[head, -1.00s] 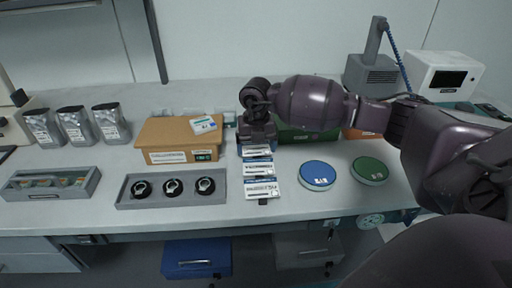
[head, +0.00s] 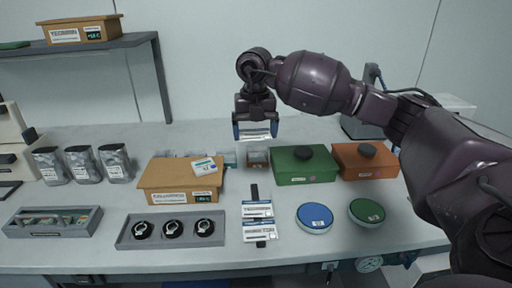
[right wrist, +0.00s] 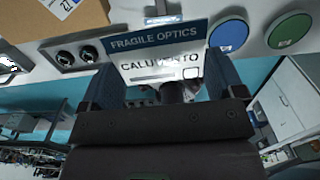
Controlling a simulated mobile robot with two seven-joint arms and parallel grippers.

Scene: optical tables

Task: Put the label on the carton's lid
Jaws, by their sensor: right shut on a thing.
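My right gripper (head: 255,127) is shut on a white label with a blue band (head: 257,134), held up above the table, clear of the surface. In the right wrist view the label (right wrist: 158,60) reads "FRAGILE OPTICS" and spans between the two fingers. The brown cardboard carton (head: 160,178) stands on the table, left of and below the gripper in the head view. A small white and teal packet or card (head: 205,166) lies on the right part of its lid. The carton also shows at the upper left of the right wrist view (right wrist: 80,22). My left gripper is not in view.
A grey tray (head: 128,241) with round parts is in front. Green (head: 305,175) and orange (head: 365,170) boxes and two round discs (head: 315,217) stand right. A shelf (head: 90,48) overhangs the upper left.

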